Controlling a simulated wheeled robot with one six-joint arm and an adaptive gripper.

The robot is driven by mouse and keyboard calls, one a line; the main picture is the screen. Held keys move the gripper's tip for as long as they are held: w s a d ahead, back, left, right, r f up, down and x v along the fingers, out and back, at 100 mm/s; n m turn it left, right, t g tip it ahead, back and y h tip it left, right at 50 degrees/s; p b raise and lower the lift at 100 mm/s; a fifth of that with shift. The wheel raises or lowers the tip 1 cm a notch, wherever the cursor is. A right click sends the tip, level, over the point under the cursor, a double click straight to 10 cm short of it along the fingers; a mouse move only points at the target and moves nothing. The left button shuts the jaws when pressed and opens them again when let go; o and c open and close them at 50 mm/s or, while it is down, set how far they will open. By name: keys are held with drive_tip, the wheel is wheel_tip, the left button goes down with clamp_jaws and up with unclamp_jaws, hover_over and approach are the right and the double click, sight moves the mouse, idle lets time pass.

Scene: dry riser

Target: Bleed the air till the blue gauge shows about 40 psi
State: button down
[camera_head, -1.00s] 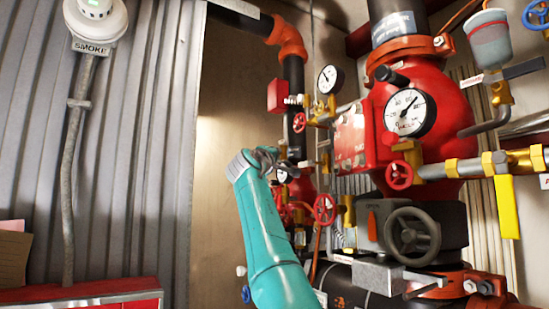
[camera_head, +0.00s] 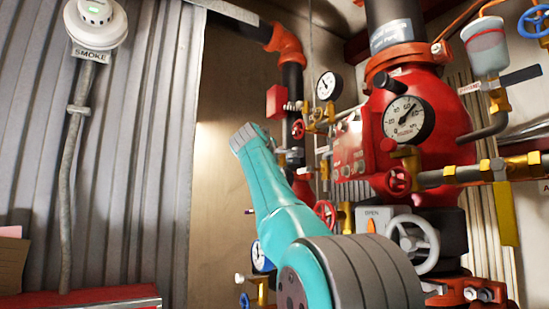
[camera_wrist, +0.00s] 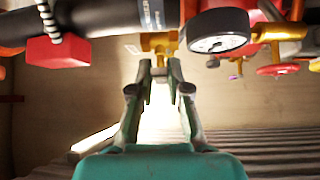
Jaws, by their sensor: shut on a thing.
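A gauge with a blue rim (camera_head: 260,257) shows at the lower middle of the head view, partly behind my arm; its reading is too small to tell. A large black-rimmed gauge (camera_head: 408,119) sits on the red valve body, its needle pointing up and right. In the wrist view my gripper (camera_wrist: 160,70) has its two fingers on either side of a small brass fitting (camera_wrist: 158,42) and is shut on it. A black-rimmed gauge (camera_wrist: 218,32) is just right of the fingers. The head view does not show the fingertips clearly.
A red box (camera_wrist: 58,51) hangs at the upper left of the wrist view. The corrugated wall (camera_head: 130,150) is at the left.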

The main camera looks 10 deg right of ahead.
drive_tip(key=c, duration=1.1)
unclamp_jaws()
drive_tip(key=shift+a, duration=0.1)
drive_tip(key=shift+v, duration=5.95)
